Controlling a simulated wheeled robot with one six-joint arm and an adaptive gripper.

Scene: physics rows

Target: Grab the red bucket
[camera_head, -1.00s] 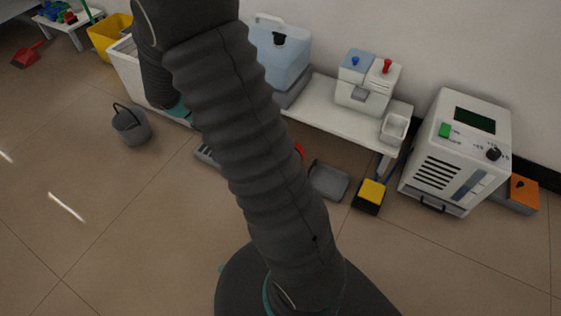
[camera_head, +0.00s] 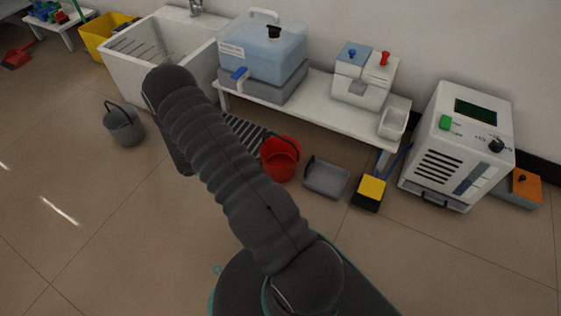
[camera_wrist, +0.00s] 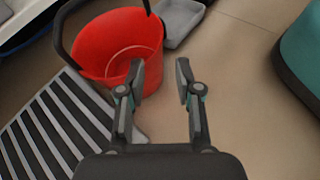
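The red bucket (camera_head: 281,160) stands on the floor in front of the white bench, between a striped grate and a grey tray. In the wrist view the red bucket (camera_wrist: 115,45) is at the upper left, with its dark handle raised over the rim. My gripper (camera_wrist: 160,75) is open and empty. Its left finger overlaps the bucket's right lower side in the picture; I cannot tell whether it touches. The right finger is over bare floor. In the head view my gripper is hidden behind my arm.
A striped grate (camera_wrist: 55,125) lies beside the bucket. A grey tray (camera_head: 327,178) and a yellow-black brush (camera_head: 370,190) are to its right. A grey bucket (camera_head: 124,124) stands left, near the white sink (camera_head: 155,60). The white bench (camera_head: 315,105) is behind. Front floor is clear.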

